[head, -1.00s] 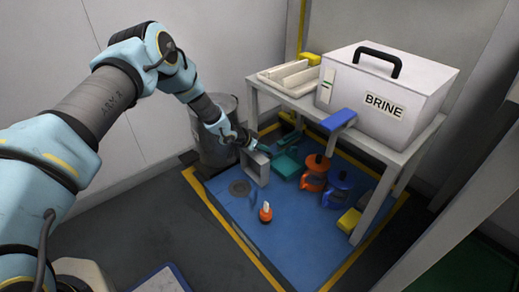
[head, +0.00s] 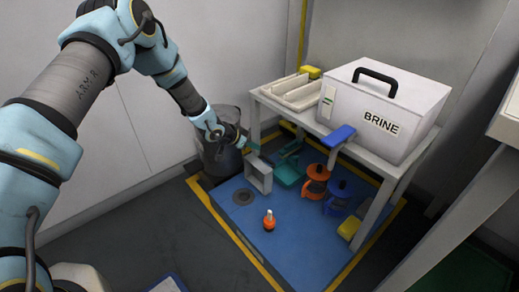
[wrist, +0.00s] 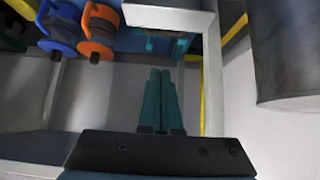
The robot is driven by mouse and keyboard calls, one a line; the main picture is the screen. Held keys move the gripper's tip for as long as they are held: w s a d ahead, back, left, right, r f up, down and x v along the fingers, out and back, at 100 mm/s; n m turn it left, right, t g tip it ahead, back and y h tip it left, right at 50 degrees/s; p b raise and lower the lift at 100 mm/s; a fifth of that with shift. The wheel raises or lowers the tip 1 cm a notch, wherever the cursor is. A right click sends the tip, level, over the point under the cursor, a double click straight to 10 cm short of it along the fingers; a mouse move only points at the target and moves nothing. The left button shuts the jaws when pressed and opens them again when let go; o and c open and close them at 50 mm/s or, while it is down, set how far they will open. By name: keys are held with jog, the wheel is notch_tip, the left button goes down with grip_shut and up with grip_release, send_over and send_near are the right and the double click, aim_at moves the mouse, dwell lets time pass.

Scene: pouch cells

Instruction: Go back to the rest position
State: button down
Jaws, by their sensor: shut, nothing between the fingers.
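My gripper (head: 251,146) is in the air in the head view, in front of the grey metal drum and near the upper left of the blue mat (head: 295,240). Its teal fingers (wrist: 160,100) lie side by side in the wrist view, shut with nothing between them. My arm reaches in from the left and bends down toward the drum. The gripper's fingertips are small and partly hard to make out in the head view.
The drum (head: 222,165) stands close by my gripper. A white BRINE box (head: 385,110) stands on a bench at right.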

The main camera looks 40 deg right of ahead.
jog(key=v, duration=0.2)
jog(key=shift+r, duration=0.4)
jog(key=shift+w+a, duration=0.1)
jog(key=w+a+r+n+t+y, duration=0.1)
jog(key=w+a+r+n+y, duration=0.1)
jog(key=w+a+r, duration=0.5)
jog(key=w+a+r+n+t+y, duration=0.1)
jog(key=w+a+r+n+t, duration=0.15)
jog(key=a, duration=0.85)
jog(key=w+a+r+n+t+y, duration=0.1)
jog(key=w+a+r+n+y, duration=0.15)
jog(key=w+a+r, duration=0.4)
jog(key=s+a+r+n+y, duration=0.1)
jog(key=s+a+r+n, duration=0.15)
jog(key=a, duration=0.65)
jog(key=s+a+r+n+y, duration=0.1)
jog(key=s+a+r+n, duration=0.15)
jog(key=a, duration=0.65)
jog(key=s+a+r+n+g+y, duration=0.1)
jog(key=s+a+r+n, duration=0.15)
jog(key=s+a, duration=0.35)
jog(key=s+a+r+n+g, duration=0.1)
jog(key=s+a+n, duration=0.2)
jog(key=s+a, duration=0.3)
notch_tip(320, 180, up, 31)
jog(key=p, duration=3.1)
jog(key=shift+s+a+r, duration=0.2)
jog(key=shift+s+a, duration=0.15)
jog(key=shift+s, duration=0.05)
